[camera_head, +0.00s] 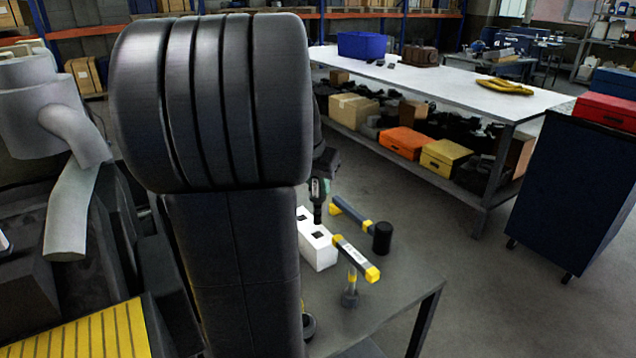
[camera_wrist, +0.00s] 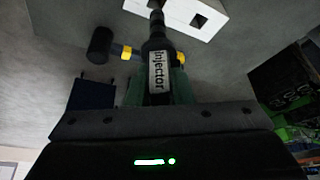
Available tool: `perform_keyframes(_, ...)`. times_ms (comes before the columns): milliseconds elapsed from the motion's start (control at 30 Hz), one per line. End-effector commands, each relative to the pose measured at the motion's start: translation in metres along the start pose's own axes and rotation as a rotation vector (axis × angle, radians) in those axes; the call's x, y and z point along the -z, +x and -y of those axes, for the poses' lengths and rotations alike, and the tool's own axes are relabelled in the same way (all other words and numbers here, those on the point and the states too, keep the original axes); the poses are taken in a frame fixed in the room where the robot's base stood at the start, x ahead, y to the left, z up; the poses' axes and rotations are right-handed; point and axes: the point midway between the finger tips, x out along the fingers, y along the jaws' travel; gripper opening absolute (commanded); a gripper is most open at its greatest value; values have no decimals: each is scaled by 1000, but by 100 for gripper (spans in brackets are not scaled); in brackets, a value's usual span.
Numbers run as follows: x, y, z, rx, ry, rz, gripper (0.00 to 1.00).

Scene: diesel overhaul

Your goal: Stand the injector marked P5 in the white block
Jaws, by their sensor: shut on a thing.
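The white block (camera_head: 319,252) stands on the grey table in the head view, with square holes in its top. It also shows at the top edge of the wrist view (camera_wrist: 184,14). My gripper (camera_wrist: 159,92) is shut on a dark injector (camera_wrist: 157,44) with a white label reading "Injector"; no P5 mark is legible. In the head view the injector (camera_head: 317,214) points down, its lower end at or above the block's far part. I cannot tell whether the tip is inside a hole. My own arm hides part of the table.
A mallet with a black head (camera_head: 382,238) lies right of the block. A yellow-ended bar (camera_head: 357,259) lies close beside the block. A small yellow-handled item (camera_head: 350,290) stands nearer the front. Bare table lies toward the front right edge.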

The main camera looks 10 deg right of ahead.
Motion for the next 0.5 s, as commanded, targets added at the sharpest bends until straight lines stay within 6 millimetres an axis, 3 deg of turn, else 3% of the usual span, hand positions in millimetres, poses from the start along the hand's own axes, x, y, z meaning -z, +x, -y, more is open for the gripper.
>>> perform_keyframes(500,-6,15,0,0,0,-1,0)
